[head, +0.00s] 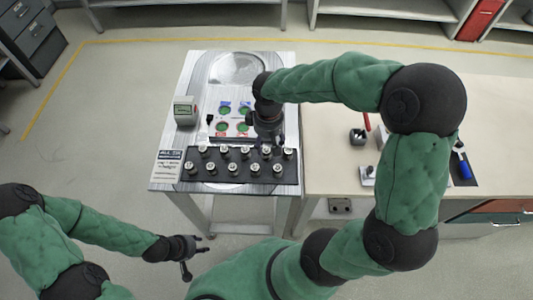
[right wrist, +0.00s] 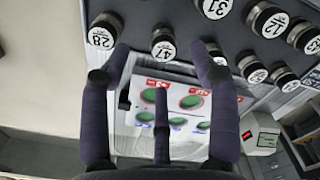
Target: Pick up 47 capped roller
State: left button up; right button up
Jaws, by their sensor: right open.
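The 47 capped roller (right wrist: 163,45) has a white cap with black print and a dark ribbed body. It stands in the row of the black rack (head: 237,160) nearest the green-circle panel. In the right wrist view it shows between the tips of my right gripper (right wrist: 162,75), apart from the fingers. In the head view my right gripper (head: 266,134) is over the back edge of the rack, open and empty. My left gripper (head: 195,255) is open and empty, low in front of the table.
Roller 28 (right wrist: 101,34) stands close beside one finger, and roller 31 (right wrist: 213,7) is in the other row. The panel with green circles (right wrist: 180,112) lies behind the rack. A grey box device (head: 185,111) stands at left. The beige table (head: 330,170) adjoins at right.

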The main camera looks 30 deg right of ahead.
aim_at(266, 150)
jog(key=shift+w+a+f+b, duration=0.15)
jog(key=shift+f+b, duration=0.45)
jog(key=shift+f, duration=0.85)
jog(key=shift+w+f+b, duration=0.15)
jog(key=shift+f+b, duration=0.4)
jog(key=shift+f, duration=0.9)
jog(key=shift+c, duration=0.3)
grip_shut()
